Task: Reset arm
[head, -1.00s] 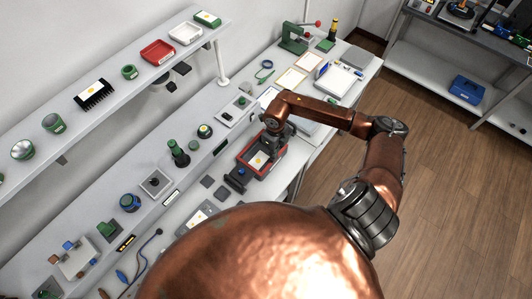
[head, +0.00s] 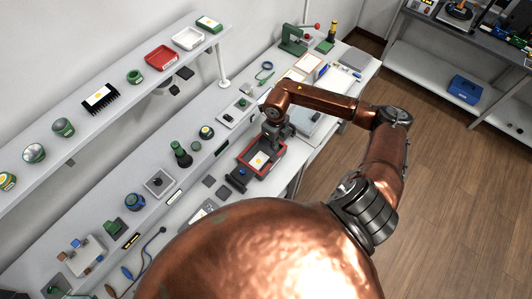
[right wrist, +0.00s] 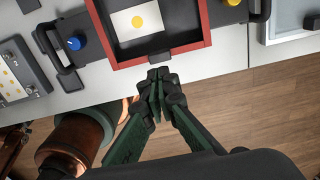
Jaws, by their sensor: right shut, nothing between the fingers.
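My right arm, copper-coloured, reaches across the head view from the right to the workbench. The tray (right wrist: 207,22) holds a white card with a yellow dot (right wrist: 138,21). My left gripper does not show.
A dark block with a blue knob (right wrist: 73,43) stands left of the tray, near the bench edge. The white bench (head: 150,215) carries several small devices and cables. A shelf (head: 110,110) with trays and jars runs above it. Wooden floor (head: 440,200) at right is clear.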

